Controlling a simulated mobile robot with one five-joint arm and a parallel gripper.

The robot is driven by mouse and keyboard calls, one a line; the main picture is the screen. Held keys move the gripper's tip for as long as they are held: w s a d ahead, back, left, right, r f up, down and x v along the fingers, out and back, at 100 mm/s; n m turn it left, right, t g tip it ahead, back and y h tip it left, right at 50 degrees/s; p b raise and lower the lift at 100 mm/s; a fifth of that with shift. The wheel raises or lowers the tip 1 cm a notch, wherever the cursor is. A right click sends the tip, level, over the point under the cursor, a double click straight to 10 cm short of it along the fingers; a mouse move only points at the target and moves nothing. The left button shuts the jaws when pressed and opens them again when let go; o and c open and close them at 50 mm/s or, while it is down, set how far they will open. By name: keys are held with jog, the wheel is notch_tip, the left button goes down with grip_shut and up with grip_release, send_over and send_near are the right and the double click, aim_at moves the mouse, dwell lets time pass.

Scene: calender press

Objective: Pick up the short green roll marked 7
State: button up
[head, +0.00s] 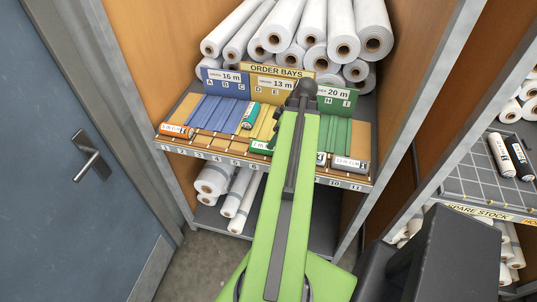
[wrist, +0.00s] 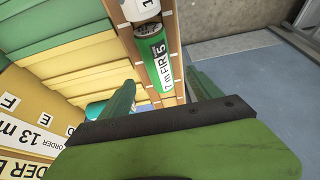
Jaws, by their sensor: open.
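The short green roll (wrist: 153,50) lies on the narrow front ledge, its white label reading "7 m FIR" and what looks like a 5. In the head view the green roll (head: 262,147) lies on the shelf's front strip, just left of my arm. My gripper (wrist: 160,95) is open and empty, its two green fingers on either side of the roll's near end in the wrist picture. I cannot tell how far above the roll they are. In the head view my arm hides the gripper.
A white-labelled roll (wrist: 140,9) lies just beyond the green one on the same ledge. An orange roll (head: 176,131) and a grey roll (head: 350,163) lie farther along the ledge. A teal roll (head: 250,115) rests on the ribbed bays behind. Large white rolls (head: 285,25) are stacked at the back.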

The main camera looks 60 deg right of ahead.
aim_at(258, 147)
jog(key=shift+b+x, duration=0.4)
jog(key=shift+x, duration=0.8)
jog(key=shift+f, duration=0.1)
jog(key=b+x, duration=0.5)
jog(key=shift+d+f, duration=0.15)
jog(key=shift+d, duration=0.1)
jog(key=shift+r, duration=0.2)
jog(key=c, duration=1.5)
jog(key=shift+r+p, duration=0.1)
jog(key=shift+p, duration=0.2)
